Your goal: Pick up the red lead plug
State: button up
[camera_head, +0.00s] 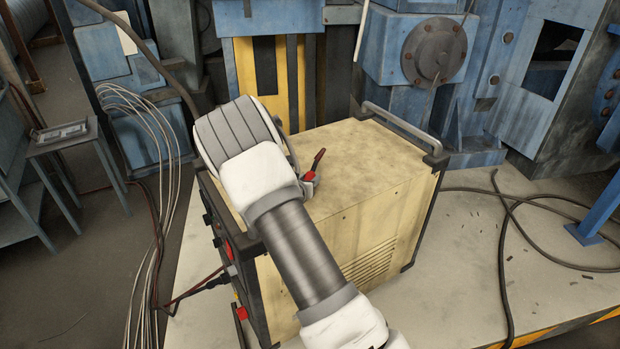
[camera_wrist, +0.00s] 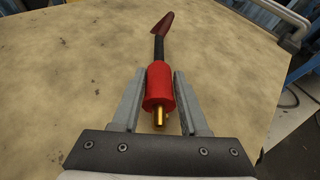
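The red lead plug (camera_wrist: 160,86) has a red body, a brass pin pointing toward my wrist, and a short black lead with a dark red end. My gripper (camera_wrist: 160,76) has one finger along each side of the plug body, with no clear gap, and looks shut on it. In the head view the plug (camera_head: 308,176) shows beside my gripper (camera_head: 306,186), over the top of the tan machine box (camera_head: 375,160). My wrist hides part of the gripper there. Whether the plug still touches the box top is unclear.
The box has a grey handle bar (camera_head: 400,128) at its far edge and red and black connectors (camera_head: 222,272) on its left face. Cables (camera_head: 500,240) lie on the platform to the right. Blue machinery (camera_head: 425,50) stands behind.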

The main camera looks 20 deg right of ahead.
grip_shut()
